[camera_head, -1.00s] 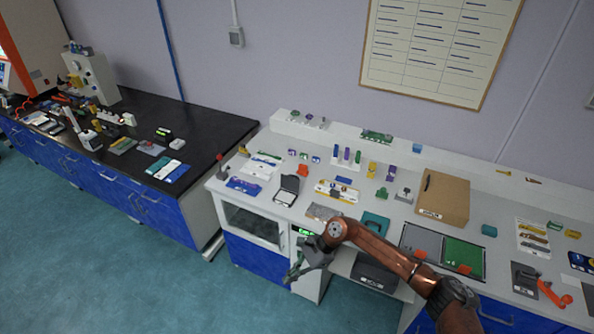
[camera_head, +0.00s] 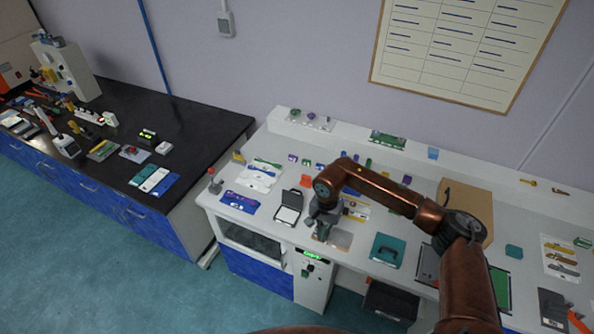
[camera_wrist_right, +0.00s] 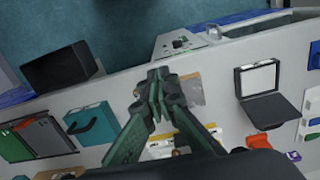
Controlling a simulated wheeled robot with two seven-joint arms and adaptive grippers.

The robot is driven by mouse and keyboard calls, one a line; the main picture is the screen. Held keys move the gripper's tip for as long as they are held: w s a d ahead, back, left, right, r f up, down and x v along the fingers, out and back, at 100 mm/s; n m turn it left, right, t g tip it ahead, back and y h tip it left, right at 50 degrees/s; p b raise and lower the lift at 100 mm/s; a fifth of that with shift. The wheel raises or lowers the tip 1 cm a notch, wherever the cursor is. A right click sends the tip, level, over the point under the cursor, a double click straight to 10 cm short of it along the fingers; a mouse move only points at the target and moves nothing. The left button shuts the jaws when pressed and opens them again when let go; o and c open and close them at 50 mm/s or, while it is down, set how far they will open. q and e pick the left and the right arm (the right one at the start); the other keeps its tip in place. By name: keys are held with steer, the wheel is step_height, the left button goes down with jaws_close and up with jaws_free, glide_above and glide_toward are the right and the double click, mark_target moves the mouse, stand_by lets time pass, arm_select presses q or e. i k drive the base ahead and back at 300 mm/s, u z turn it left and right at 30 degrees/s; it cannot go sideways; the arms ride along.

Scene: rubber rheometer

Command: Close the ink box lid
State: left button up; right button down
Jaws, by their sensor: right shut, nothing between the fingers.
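The ink box (camera_head: 287,214) is a small dark box with a white pad inside, near the front edge of the white bench. Its black lid (camera_head: 293,197) stands open on the wall side. In the right wrist view the box (camera_wrist_right: 258,78) is at the right, with the black lid (camera_wrist_right: 271,111) below the white pad. My right gripper (camera_head: 321,228) is just right of the box in the head view, apart from it, fingers pointing down. In the right wrist view its fingers (camera_wrist_right: 157,84) are together and empty. My left gripper is not in view.
A grey plate (camera_head: 341,239) lies just right of and partly behind my right gripper. A teal case (camera_head: 386,249) and a cardboard box (camera_head: 470,199) are farther right. A blue-and-white card (camera_head: 239,202) lies left of the ink box. Small coloured items line the bench behind.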

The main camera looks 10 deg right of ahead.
mark_target(288, 198)
steer(key=i, duration=1.15)
